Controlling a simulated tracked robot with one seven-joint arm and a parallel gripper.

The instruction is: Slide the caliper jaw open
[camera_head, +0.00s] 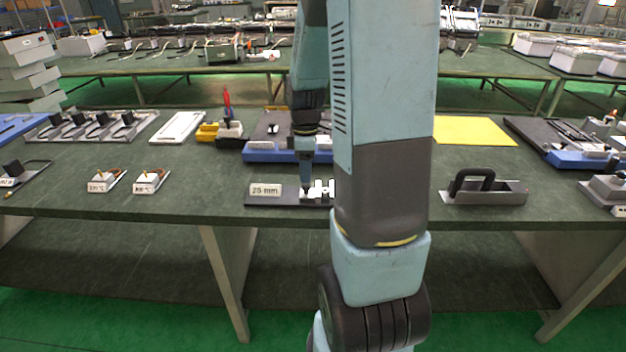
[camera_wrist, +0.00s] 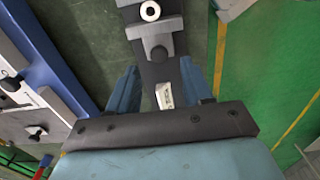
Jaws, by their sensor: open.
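The caliper is a dark flat base (camera_head: 287,202) at the table's front edge, with a white "25 mm" label (camera_head: 265,190) on its left. Pale metal jaw parts (camera_head: 322,188) show on its right, partly hidden by my arm. In the wrist view the base runs between my fingers, with the label (camera_wrist: 165,96) near the palm. A grey jaw block (camera_wrist: 158,40) lies just beyond the fingertips, and a block with a white ring (camera_wrist: 150,12) is farther out. My gripper (camera_wrist: 158,72) is open, its two blue fingers apart on either side of the base. I cannot tell whether they touch it.
A blue-edged device (camera_head: 270,152) stands behind the caliper. Two small labelled blocks (camera_head: 105,181) (camera_head: 150,181) are to the left, and a grey tool with a black handle (camera_head: 485,188) is to the right.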

